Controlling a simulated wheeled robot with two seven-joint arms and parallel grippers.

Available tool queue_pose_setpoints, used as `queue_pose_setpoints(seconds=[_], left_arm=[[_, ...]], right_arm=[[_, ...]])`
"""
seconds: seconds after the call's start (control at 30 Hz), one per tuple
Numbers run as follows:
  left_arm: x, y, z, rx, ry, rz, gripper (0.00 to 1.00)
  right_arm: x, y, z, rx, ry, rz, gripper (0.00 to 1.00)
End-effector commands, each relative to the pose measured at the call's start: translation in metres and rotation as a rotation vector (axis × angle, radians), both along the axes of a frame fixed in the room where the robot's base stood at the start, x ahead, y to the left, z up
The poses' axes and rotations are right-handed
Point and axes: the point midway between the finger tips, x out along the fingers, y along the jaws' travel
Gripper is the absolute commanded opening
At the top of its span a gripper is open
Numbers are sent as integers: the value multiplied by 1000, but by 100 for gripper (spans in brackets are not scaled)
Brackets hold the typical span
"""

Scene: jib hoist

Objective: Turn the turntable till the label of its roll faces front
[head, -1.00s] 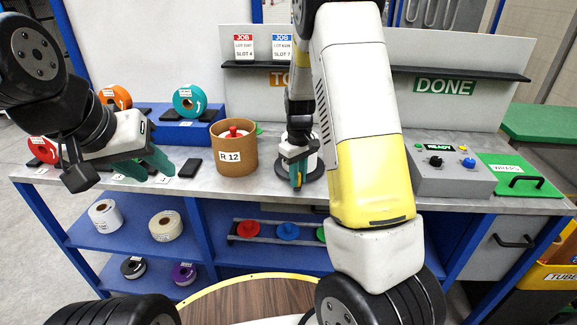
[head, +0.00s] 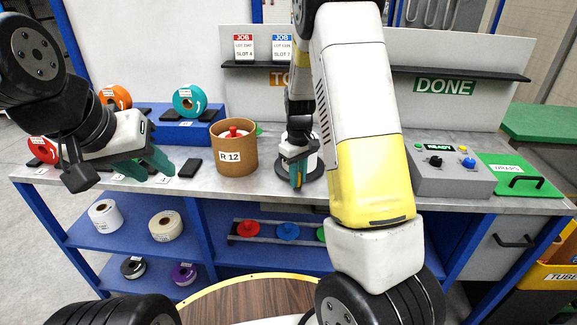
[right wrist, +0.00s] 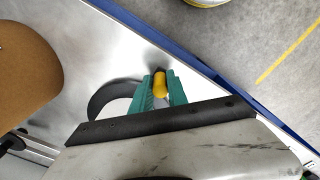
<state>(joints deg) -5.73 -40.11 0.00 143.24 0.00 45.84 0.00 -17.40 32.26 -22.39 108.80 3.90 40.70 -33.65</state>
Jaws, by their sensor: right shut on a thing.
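The turntable (head: 312,178) is a dark round disc near the front edge of the bench, right of the cardboard tub. A whitish roll (head: 313,160) stands on it, mostly hidden behind my right gripper; I cannot see its label. My right gripper (head: 298,182) points down at the turntable's front. In the right wrist view, its teal fingers (right wrist: 158,92) are shut on a yellow knob (right wrist: 161,84) at the rim of the dark disc (right wrist: 103,98). My left gripper (head: 156,175) is open and empty above the bench's left part.
The cardboard tub (head: 237,160) marked R 12 stands close left of the turntable. A grey control box (head: 450,178) with a READY display and a green panel (head: 520,175) are at the right. Orange (head: 117,97), teal (head: 189,100) and red rolls (head: 42,149) are at the left.

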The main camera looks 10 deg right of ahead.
Motion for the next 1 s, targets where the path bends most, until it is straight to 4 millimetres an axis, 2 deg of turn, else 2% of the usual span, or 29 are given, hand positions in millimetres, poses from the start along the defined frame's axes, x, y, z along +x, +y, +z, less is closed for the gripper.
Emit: queue_pose_setpoints(seconds=[0.67,1.0], left_arm=[[0,0,0,0,0,0,36],[0,0,0,0,0,0,36]], right_arm=[[1,-2,1,0,-4,18,0],[-2,-16,2,1,-4,126,0]])
